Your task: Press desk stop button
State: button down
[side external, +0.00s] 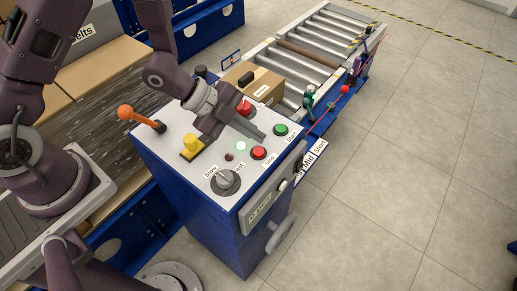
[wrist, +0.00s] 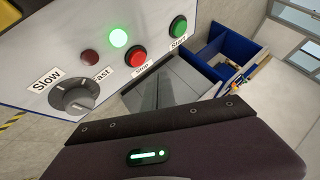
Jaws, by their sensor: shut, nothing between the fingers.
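The red stop button (side external: 259,153) is a round button on the white top of the blue control desk (side external: 190,119). Its label reads "Stop". In the wrist view the stop button (wrist: 136,56) is in clear sight, just above the grey fingers. My gripper (side external: 261,137) is shut and empty, with its fingertips over the desk top close to the stop button. The fingers also show in the wrist view (wrist: 172,84). I cannot tell the exact height of the tips above the panel.
A green start button (side external: 281,130) is beside the stop button. A lit green lamp (side external: 241,146), a dark red lamp (side external: 228,156), a speed knob (side external: 227,181), a red button (side external: 244,107), a yellow control (side external: 192,147) and an orange lever (side external: 139,119) surround it. A roller conveyor (side external: 310,53) holds a carton (side external: 255,84).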

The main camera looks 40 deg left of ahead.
aim_at(254, 150)
jog(key=shift+f, duration=1.15)
jog(key=shift+f, duration=0.1)
dwell(1.1)
jog(key=shift+f, duration=0.3)
jog(key=shift+f, duration=0.4)
dwell(0.5)
jog(key=shift+r, duration=0.8)
jog(key=shift+r, duration=2.55)
